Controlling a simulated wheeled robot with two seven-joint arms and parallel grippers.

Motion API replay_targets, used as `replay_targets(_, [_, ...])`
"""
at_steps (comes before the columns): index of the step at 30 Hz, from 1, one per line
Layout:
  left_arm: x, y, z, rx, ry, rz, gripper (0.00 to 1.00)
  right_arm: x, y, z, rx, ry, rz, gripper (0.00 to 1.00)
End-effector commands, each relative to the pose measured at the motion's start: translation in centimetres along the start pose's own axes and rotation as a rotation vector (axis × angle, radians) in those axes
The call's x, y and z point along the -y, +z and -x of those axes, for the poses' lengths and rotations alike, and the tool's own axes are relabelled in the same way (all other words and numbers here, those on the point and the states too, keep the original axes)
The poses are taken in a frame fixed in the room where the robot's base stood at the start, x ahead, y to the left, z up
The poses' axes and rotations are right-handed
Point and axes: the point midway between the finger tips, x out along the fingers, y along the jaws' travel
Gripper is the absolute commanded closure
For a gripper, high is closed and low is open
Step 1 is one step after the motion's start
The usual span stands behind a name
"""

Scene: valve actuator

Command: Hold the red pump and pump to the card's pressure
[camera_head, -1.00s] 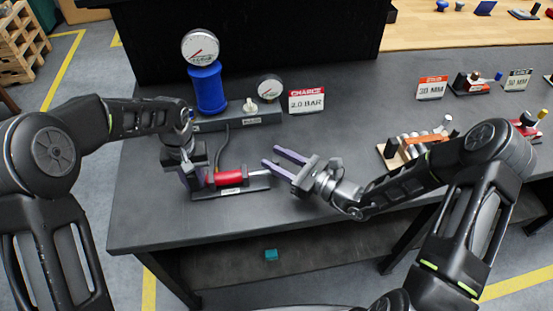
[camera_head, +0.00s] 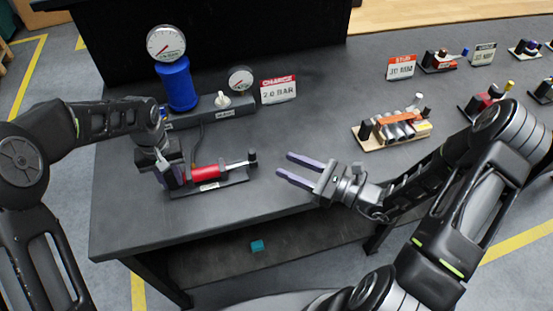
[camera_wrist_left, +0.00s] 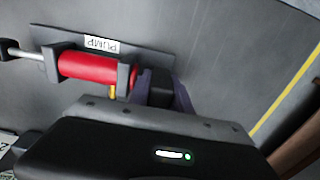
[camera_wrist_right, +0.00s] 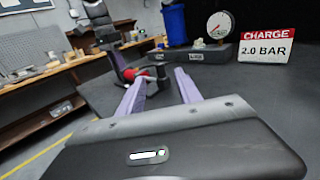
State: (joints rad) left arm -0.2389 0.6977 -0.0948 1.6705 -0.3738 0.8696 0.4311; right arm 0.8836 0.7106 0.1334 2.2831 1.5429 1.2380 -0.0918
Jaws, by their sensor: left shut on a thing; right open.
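The red pump (camera_head: 206,172) lies on its dark base near the table's front left, its rod and black knob (camera_head: 252,156) pointing right. My left gripper (camera_head: 172,180) is shut at the pump's left end; in the left wrist view its fingers (camera_wrist_left: 158,88) close there beside the red barrel (camera_wrist_left: 88,67). My right gripper (camera_head: 290,168) is open and empty, right of the knob and apart from it. The card (camera_head: 278,89) reads CHARGE 2.0 BAR. A large gauge (camera_head: 166,43) tops a blue cylinder (camera_head: 176,84); a smaller gauge (camera_head: 240,78) stands beside it.
A white valve knob (camera_head: 222,100) sits on the grey manifold behind the pump. A wooden rack (camera_head: 392,132) with metal cylinders and more cards (camera_head: 401,67) stand to the right.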

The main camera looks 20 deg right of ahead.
Motion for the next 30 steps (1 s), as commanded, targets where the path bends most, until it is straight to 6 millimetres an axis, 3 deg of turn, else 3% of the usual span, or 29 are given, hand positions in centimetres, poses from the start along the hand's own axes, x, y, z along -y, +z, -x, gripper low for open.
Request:
replay_targets(11, [0.3,0.1,-0.3,0.005,-0.005,0.004,1.0,0.0,-0.1,0.7,0.0,0.001,0.0,0.6])
replay_targets(14, [0.3,0.1,-0.3,0.005,-0.005,0.004,1.0,0.1,-0.2,1.3,-0.001,-0.002,0.001,0.68])
replay_targets(21, [0.3,0.1,-0.3,0.005,-0.005,0.004,1.0,0.0,-1.3,6.4,-0.003,-0.007,0.0,0.88])
replay_targets(26, [0.3,0.1,-0.3,0.005,-0.005,0.004,1.0,-0.2,-1.3,6.7,-0.001,-0.001,0.0,1.0])
replay_targets(30, [0.4,0.1,-0.3,0.004,-0.005,0.004,1.0,-0.2,-1.3,6.7,-0.001,-0.002,0.0,1.0])
